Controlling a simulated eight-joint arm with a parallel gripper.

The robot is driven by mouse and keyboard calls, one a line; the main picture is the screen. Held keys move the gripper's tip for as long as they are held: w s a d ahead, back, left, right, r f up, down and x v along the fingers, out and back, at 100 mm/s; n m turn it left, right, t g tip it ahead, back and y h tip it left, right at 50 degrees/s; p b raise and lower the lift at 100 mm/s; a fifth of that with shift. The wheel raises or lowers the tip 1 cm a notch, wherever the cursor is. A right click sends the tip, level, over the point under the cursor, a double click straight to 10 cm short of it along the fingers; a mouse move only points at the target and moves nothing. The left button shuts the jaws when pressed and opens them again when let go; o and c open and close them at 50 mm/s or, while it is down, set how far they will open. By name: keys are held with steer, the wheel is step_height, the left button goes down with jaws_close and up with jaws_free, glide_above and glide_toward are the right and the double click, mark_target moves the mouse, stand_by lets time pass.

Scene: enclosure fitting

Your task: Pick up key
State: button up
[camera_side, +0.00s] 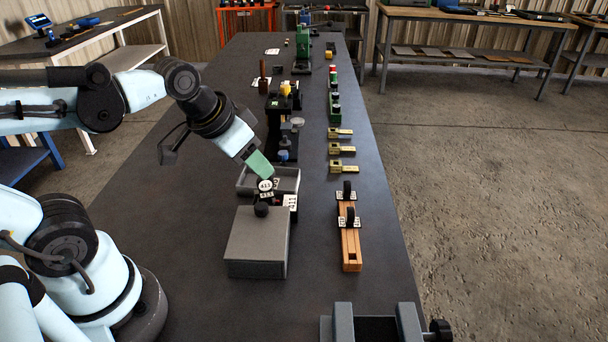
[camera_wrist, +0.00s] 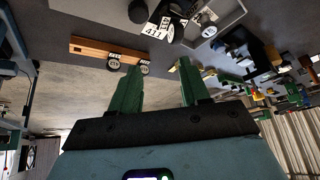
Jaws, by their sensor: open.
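Two dark upright pieces with white tags, which look like keys, stand in a wooden holder (camera_side: 351,249) right of the grey box. One is the rear piece (camera_side: 347,190), the other the front piece (camera_side: 351,216). The tags are too small to read. In the wrist view, the tagged ends (camera_wrist: 114,63) show beside the wooden holder (camera_wrist: 90,47), just beyond the left finger. My gripper (camera_side: 264,168) is above the box area, left of the holder. In the wrist view its green fingers (camera_wrist: 158,66) stand apart with nothing between them.
A grey box (camera_side: 258,245) with a black knob and tags marked 411 and 413 sits below my gripper, before a grey tray (camera_side: 291,181). Several brass pieces (camera_side: 342,150) lie behind the holder. A grey clamp-like fixture (camera_side: 343,322) stands at the front. Bare table lies between box and holder.

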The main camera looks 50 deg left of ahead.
steer(key=w+a+r+m+g, duration=0.2)
steer(key=w+r+m+g, duration=0.1)
steer(key=g, duration=0.1)
steer(key=m+g, duration=0.2)
glide_above(265, 188)
steer(key=f, duration=0.5)
steer(key=shift+w+a+f, duration=0.1)
steer(key=shift+w+f, duration=0.1)
steer(key=shift+f, duration=0.2)
steer(key=shift+a+f, duration=0.2)
steer(key=shift+f, duration=2.4)
jaws_close()
